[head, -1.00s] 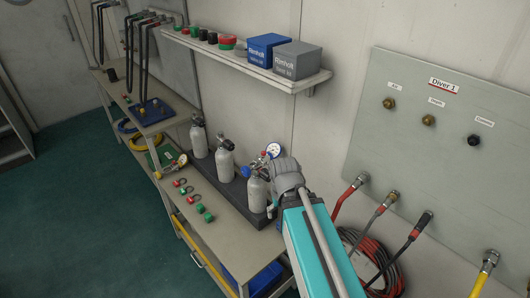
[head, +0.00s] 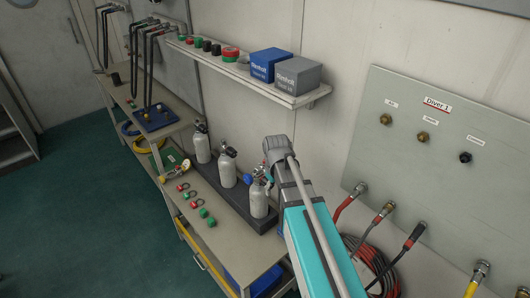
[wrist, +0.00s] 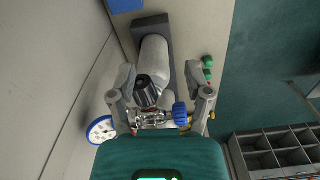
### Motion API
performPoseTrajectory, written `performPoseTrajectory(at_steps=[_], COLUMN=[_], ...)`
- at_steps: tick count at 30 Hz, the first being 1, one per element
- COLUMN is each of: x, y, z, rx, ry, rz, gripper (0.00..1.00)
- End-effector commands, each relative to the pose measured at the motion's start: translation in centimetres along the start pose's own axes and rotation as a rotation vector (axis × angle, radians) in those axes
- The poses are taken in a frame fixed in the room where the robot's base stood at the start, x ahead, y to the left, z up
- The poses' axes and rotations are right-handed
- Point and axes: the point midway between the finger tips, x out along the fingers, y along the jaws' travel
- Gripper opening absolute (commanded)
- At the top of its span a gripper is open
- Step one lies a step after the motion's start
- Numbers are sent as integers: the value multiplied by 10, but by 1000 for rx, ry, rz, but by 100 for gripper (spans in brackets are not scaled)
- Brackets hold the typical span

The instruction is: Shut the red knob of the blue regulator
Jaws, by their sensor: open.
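The nearest grey cylinder (head: 258,200) stands at the right end of a dark rack, with the regulator on its top. In the wrist view its pale body (wrist: 154,58) and black valve knob (wrist: 147,90) show, with a blue knob (wrist: 180,114) and a blue-rimmed gauge (wrist: 101,129) on either side. My gripper (wrist: 163,108) is open, its fingers spread on both sides of the valve and fittings; contact cannot be told. In the head view my gripper (head: 276,150) is over the regulator and hides part of it. I cannot make out the red knob clearly.
Two more cylinders (head: 227,170) stand in the rack (head: 237,204). Small red and green caps (head: 203,213) lie on the bench in front. A shelf (head: 240,73) with boxes is above; the Diver 1 panel (head: 435,150) and hoses are at right.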

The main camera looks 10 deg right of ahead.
Motion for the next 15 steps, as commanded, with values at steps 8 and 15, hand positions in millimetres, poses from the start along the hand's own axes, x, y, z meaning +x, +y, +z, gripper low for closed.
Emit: performPoseTrajectory(at_steps=[8,15], x=[-57,-77], y=[42,58], z=[-102,-144], rx=[-388,-599], ry=[0,1], rz=[-1,-1], gripper=[64,64])
